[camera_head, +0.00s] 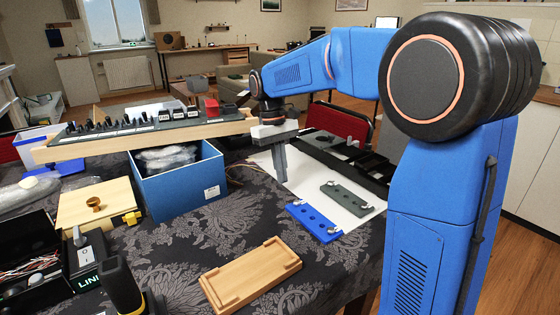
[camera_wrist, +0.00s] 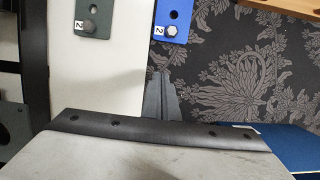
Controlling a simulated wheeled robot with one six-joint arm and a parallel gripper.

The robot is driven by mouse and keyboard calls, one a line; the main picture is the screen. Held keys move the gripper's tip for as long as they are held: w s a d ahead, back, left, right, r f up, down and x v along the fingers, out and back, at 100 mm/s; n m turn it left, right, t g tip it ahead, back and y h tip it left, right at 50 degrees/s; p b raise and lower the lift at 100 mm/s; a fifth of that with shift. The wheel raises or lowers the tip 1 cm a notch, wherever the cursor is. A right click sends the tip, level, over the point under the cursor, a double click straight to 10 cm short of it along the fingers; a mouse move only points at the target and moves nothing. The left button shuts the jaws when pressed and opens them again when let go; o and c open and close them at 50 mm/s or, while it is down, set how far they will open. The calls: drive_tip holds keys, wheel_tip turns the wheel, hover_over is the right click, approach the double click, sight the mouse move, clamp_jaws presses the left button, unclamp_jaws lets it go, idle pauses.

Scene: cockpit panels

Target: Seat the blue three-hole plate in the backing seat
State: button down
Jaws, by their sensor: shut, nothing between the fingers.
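The blue three-hole plate (camera_head: 314,221) lies flat at the edge of a white sheet, with a bright fastener at each end. In the wrist view, one end of the blue plate (camera_wrist: 171,14) shows a bolt and a tag marked 2. A shallow wooden tray (camera_head: 243,279) with raised rims lies empty in front; I cannot tell whether it is the backing seat. My gripper (camera_head: 281,177) points down over the sheet, behind and left of the blue plate and apart from it. Its fingers are together and empty; the wrist view shows the fingertips (camera_wrist: 161,80) short of the plate.
A grey-green plate (camera_head: 347,197) lies beside the blue one. A black slotted panel (camera_head: 352,166) lies behind them. A blue box (camera_head: 180,185) with a switch panel (camera_head: 150,127) above it stands left. The patterned cloth (camera_head: 215,241) is clear around the wooden tray.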

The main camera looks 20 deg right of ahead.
sight(324, 224)
drive_tip(key=x, duration=0.3)
drive_tip(key=shift+f, duration=0.1)
drive_tip(key=shift+s+d, duration=0.2)
drive_tip(key=shift+s, duration=0.35)
drive_tip(key=shift+s+d, duration=0.2)
drive_tip(key=shift+s, duration=0.35)
drive_tip(key=shift+s+d+f, duration=0.1)
drive_tip(key=shift+s+d, duration=0.15)
drive_tip(key=shift+s, duration=0.65)
drive_tip(key=s+d, duration=0.1)
drive_tip(key=s, duration=0.3)
drive_tip(key=s+d, duration=0.1)
drive_tip(key=s, duration=0.3)
drive_tip(key=s+d, duration=0.2)
drive_tip(key=s, duration=0.2)
drive_tip(key=shift+s, duration=0.25)
